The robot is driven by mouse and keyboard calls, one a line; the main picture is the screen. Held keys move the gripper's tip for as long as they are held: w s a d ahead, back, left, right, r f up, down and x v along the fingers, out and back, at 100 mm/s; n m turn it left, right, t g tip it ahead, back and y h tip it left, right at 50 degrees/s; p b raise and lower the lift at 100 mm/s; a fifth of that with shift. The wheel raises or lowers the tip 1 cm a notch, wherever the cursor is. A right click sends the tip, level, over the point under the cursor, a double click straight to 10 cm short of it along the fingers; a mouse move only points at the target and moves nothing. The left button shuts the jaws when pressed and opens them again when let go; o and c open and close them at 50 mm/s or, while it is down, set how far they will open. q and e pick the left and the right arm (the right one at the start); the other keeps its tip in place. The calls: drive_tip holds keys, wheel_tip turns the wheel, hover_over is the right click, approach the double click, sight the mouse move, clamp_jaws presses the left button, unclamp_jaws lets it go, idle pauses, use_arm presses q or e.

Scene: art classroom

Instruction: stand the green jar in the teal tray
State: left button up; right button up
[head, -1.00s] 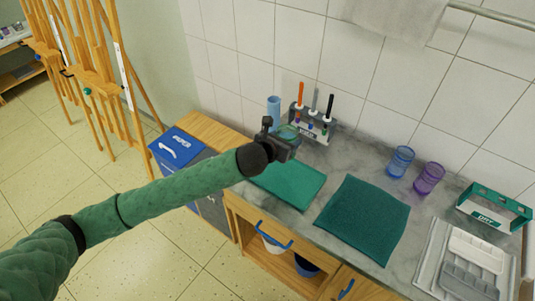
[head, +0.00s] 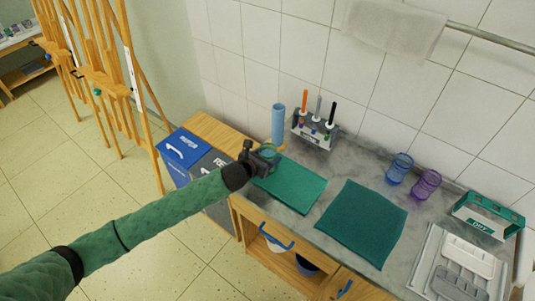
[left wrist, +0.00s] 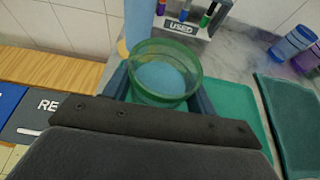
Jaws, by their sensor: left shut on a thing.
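The green jar (left wrist: 180,96) is a clear green, open-topped vessel, seen from above in the left wrist view with pale blue showing inside. My left gripper (head: 265,158) is shut on it, with fingers on both sides. In the head view the green jar (head: 270,150) is partly hidden by the gripper, at the left end of the counter. The flat lighter-teal piece that looks like the teal tray (head: 292,186) lies just right of and below the gripper. It also shows in the left wrist view (left wrist: 238,112), right of the jar. My right gripper is not in view.
A blue cylinder (head: 278,123) and a brush holder marked USED (head: 316,133) stand behind. A dark teal mat (head: 362,222), blue cup (head: 399,167), purple cup (head: 426,183), teal-sided DRY holder (head: 488,217) and grey tray (head: 430,272) are rightward. Bins (head: 181,149) stand left.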

use_arm(q)
drive_tip(key=shift+f, duration=0.25)
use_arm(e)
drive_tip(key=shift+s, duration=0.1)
use_arm(q)
drive_tip(key=o, duration=1)
drive_tip(key=shift+r, duration=0.1)
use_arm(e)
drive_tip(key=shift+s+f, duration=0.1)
use_arm(q)
drive_tip(key=shift+s+a+r+b, duration=0.1)
drive_tip(key=shift+s+a+b, duration=0.15)
drive_tip(key=shift+s+b, duration=0.05)
drive_tip(key=b+v, duration=0.2)
drive_tip(key=v, duration=0.3)
drive_tip(key=shift+b+v, duration=0.8)
drive_tip(key=shift+v, duration=2.3)
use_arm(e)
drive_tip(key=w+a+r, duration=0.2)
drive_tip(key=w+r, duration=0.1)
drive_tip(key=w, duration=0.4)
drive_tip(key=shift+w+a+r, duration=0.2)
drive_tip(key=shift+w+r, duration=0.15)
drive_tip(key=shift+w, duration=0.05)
